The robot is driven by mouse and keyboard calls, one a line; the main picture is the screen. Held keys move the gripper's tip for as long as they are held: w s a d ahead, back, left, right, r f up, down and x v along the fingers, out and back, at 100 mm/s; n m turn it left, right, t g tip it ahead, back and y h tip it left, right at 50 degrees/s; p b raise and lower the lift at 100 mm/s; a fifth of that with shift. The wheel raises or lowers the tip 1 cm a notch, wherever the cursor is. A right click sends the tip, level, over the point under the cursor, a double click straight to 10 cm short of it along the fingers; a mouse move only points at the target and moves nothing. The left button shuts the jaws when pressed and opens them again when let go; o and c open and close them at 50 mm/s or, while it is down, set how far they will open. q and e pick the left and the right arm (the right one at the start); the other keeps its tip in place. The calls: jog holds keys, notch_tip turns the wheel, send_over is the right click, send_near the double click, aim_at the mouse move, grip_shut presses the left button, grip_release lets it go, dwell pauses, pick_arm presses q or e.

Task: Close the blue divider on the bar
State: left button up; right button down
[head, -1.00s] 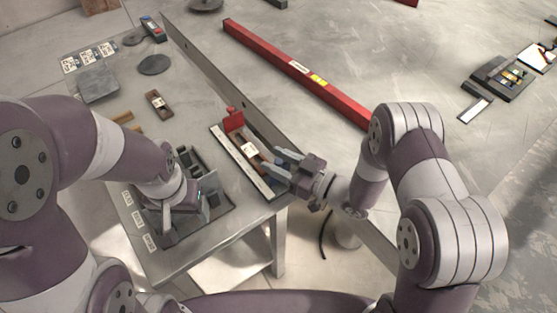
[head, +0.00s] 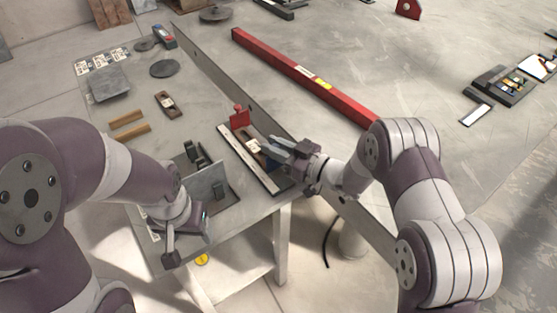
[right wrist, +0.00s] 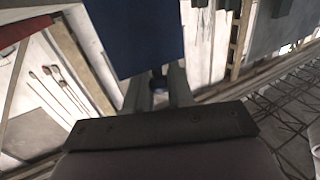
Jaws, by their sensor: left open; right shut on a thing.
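The bar (head: 252,160) is a long narrow rail with a pale front strip, lying near the table's right edge. A red divider (head: 239,117) stands up at its far end. The blue divider (head: 271,163) shows as a small dark blue patch at the near end, mostly hidden by my right gripper (head: 275,146). In the right wrist view the blue divider (right wrist: 137,35) is a broad blue panel, and a small blue part sits between the fingers of my right gripper (right wrist: 158,85), which is shut on it. My left gripper (head: 171,248) is open and empty at the table's front edge.
A grey fixture with an upright plate (head: 207,185) stands between my left gripper and the bar. A tall grey strip (head: 225,90) runs along the table's right edge. Wooden blocks (head: 130,125) and a brown piece (head: 168,104) lie farther back. A long red beam (head: 300,75) lies beyond.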

jog(key=shift+w+a+f, duration=0.1)
jog(key=c, duration=1)
grip_release()
jog(key=shift+c, duration=0.2)
jog(key=v, duration=1.2)
jog(key=shift+d, duration=0.4)
